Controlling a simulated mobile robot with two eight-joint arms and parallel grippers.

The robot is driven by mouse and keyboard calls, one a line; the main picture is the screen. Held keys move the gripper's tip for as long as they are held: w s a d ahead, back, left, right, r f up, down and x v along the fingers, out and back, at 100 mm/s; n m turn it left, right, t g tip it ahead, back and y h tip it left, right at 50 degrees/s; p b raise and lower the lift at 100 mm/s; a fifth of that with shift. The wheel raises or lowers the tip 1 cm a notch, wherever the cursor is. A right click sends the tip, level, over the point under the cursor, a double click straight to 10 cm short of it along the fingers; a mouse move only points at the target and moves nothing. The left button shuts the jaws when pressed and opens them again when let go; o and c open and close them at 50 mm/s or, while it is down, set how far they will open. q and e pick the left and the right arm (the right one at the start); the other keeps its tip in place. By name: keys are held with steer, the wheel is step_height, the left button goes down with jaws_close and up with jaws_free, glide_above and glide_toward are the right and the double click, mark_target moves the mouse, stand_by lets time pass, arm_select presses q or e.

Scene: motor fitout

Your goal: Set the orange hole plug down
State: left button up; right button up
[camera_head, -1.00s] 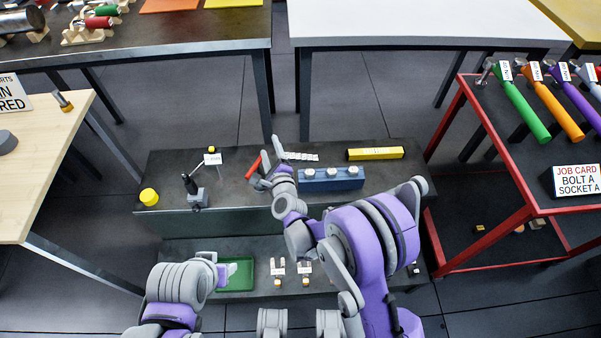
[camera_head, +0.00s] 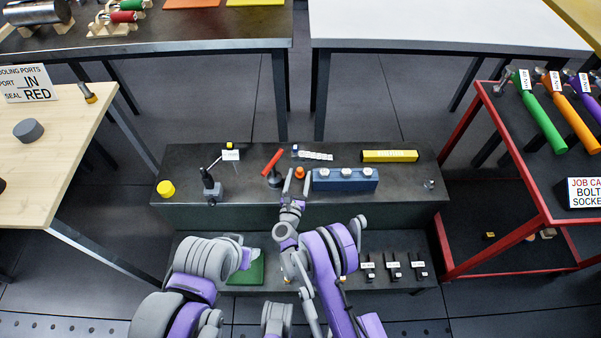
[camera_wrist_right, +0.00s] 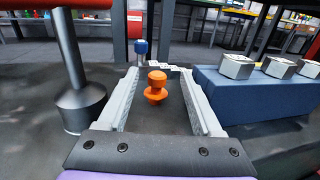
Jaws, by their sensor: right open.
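The orange hole plug (camera_head: 299,172) stands upright on the dark top of the bench (camera_head: 250,188), left of the blue block. In the right wrist view the plug (camera_wrist_right: 156,88) stands between my spread fingers, with a gap on each side. My right gripper (camera_head: 298,178) is open; its fingers (camera_wrist_right: 165,98) point toward the plug and beyond. My left gripper (camera_head: 252,258) is low at the left, over the green tray (camera_head: 245,278); its fingers are too unclear to judge.
The blue block (camera_head: 343,179) with silver pieces is right of the plug. A stand with a red bar (camera_head: 272,163) is close on the left, its post (camera_wrist_right: 70,60) beside my finger. A small blue-topped piece (camera_wrist_right: 141,50) stands behind. A yellow box (camera_head: 389,156) lies farther right.

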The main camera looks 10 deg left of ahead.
mark_target(302, 162)
steer(key=w, duration=0.7)
steer(key=shift+a+f, duration=0.15)
steer(key=shift+f, duration=0.1)
steer(key=shift+s, duration=0.1)
jaws_close()
